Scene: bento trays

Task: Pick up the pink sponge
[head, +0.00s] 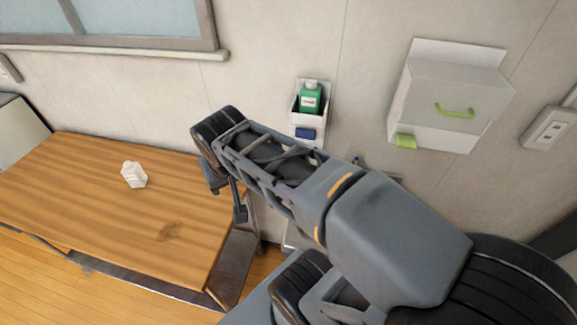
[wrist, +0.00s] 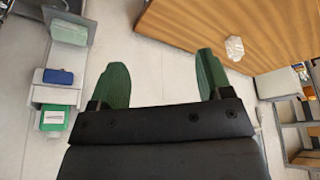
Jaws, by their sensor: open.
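I see no pink sponge in either view. My gripper (wrist: 162,75) is open and empty in the wrist view, with its two green fingers spread wide apart and pale floor or wall behind them. In the head view my arm reaches across the middle, and the fingers cannot be made out clearly. A dark blue block, perhaps a sponge (head: 305,133), sits in the wall holder under the green bottle. It also shows at the left of the wrist view (wrist: 58,76), apart from the fingers. A pale green block (wrist: 69,32) lies above it there.
A wooden table (head: 70,195) fills the left, with a small white object (head: 134,174) on it. A green bottle (head: 310,98) stands in a white wall holder (head: 307,119). A white wall box (head: 440,105) with a green handle hangs at the right.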

